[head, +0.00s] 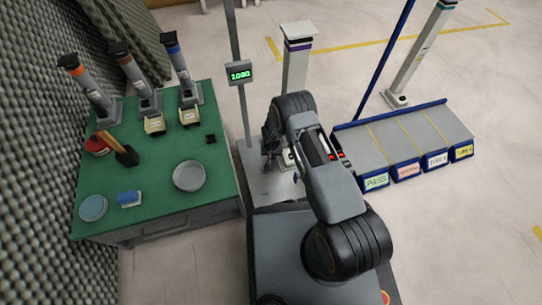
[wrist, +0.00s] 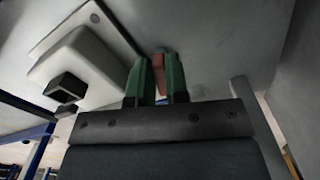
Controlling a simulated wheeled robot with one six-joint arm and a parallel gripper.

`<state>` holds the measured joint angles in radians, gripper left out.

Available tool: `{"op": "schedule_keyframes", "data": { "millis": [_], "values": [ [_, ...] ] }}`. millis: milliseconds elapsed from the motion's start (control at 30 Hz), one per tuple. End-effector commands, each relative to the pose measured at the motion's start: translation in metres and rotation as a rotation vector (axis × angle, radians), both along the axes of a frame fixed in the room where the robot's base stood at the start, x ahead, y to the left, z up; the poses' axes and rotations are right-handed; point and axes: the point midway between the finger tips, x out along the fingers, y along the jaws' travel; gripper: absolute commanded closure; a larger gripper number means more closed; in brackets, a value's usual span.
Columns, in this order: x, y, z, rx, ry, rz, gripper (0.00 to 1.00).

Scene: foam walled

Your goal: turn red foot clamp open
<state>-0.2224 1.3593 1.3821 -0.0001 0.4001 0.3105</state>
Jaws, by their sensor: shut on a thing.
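The red foot clamp (wrist: 159,66) shows in the wrist view as a small red piece between my fingertips. My gripper (wrist: 158,78) has green-faced fingers, closed on that red piece from both sides. A pale block with a dark square socket (wrist: 68,88) sits left of the fingers in the wrist view. In the head view my arm hides the clamp and most of my gripper. A white column (head: 295,70) with a dark-banded top stands on the grey platform (head: 262,187) just beyond my arm.
A green-topped bench (head: 155,180) at left holds several grey posts, a hammer (head: 118,148) and a round dish (head: 188,175). A blue-edged rack with labelled bins (head: 405,140) stands at right. A pole with a green-digit display (head: 239,73) rises beside the platform.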

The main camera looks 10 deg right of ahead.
Motion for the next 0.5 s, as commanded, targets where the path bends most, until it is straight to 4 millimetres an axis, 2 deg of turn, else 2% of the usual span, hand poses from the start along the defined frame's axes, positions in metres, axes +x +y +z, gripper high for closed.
{"op": "schedule_keyframes", "data": {
  "millis": [500],
  "values": [
    [-0.0006,-0.0006,-0.0004,0.0,0.001,0.04,1.0]
  ]
}}
